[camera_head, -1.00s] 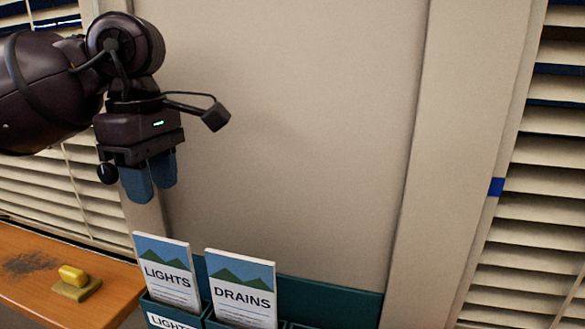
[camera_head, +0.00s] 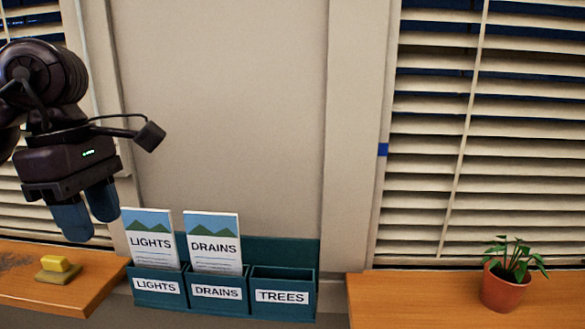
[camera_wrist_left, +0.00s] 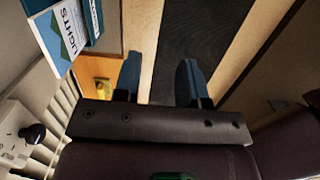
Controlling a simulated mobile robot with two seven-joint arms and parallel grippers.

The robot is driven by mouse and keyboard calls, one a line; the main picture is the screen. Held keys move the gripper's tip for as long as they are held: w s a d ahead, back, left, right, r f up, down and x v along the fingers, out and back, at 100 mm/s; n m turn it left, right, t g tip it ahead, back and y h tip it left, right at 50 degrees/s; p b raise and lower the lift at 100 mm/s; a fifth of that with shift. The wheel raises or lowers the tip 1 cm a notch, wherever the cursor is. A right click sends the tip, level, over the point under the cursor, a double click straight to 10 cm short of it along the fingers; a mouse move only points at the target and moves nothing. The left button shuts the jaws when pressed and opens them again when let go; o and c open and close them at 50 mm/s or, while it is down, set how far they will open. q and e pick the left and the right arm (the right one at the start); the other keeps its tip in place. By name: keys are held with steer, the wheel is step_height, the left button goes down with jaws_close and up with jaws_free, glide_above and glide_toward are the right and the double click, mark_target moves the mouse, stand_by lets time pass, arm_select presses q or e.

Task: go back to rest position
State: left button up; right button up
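My left gripper (camera_head: 88,212) hangs in the air at the left of the head view, fingers pointing down, left of the leaflet rack. In the left wrist view its two blue fingers (camera_wrist_left: 159,78) are apart with nothing between them. My right gripper is in neither view. A LIGHTS leaflet (camera_head: 150,238) and a DRAINS leaflet (camera_head: 212,242) stand upright in the left and middle pockets of the green rack (camera_head: 282,310). The TREES pocket on the right shows no leaflet. The LIGHTS leaflet also shows in the left wrist view (camera_wrist_left: 62,42).
A wooden ledge (camera_head: 85,290) at the left holds a yellow block on a tan base (camera_head: 56,266). Another wooden ledge (camera_head: 420,305) at the right holds a potted plant (camera_head: 505,285). Blinds (camera_head: 480,150) flank the bare wall panel (camera_head: 225,100).

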arm_select(q)
steer(key=s+d+f+n+g+h, duration=0.15)
steer(key=d+n+h, duration=0.25)
steer(key=d+h, duration=0.45)
steer(key=d+f+n+h, duration=0.2)
steer(key=d+n+h, duration=0.2)
steer(key=d+h, duration=0.5)
steer(key=w+a+f+n+t+y, duration=0.4)
steer(key=a+f+n+t+y, duration=0.15)
steer(key=n+t, duration=0.75)
steer(key=w+a+f+n+t+y, duration=0.45)
steer(key=n+t, duration=0.45)
steer(key=n, duration=0.8)
steer(key=s+a+f+n+g+y, duration=0.3)
steer(key=s+a+f+n+y, duration=0.1)
steer(key=a+f+n+y, duration=0.45)
steer(key=s+a+f+n+g+y, duration=0.1)
steer(key=s+a+f+n+g, duration=0.1)
steer(key=s+f+n+g, duration=1.15)
step_height(320, 180, down, 17)
steer(key=s+m+t, duration=0.1)
steer(key=m+t, duration=0.4)
steer(key=t, duration=0.2)
steer(key=shift+s+a+r+m+t, duration=0.15)
steer(key=shift+s+m+t, duration=0.15)
steer(key=shift+m, duration=0.1)
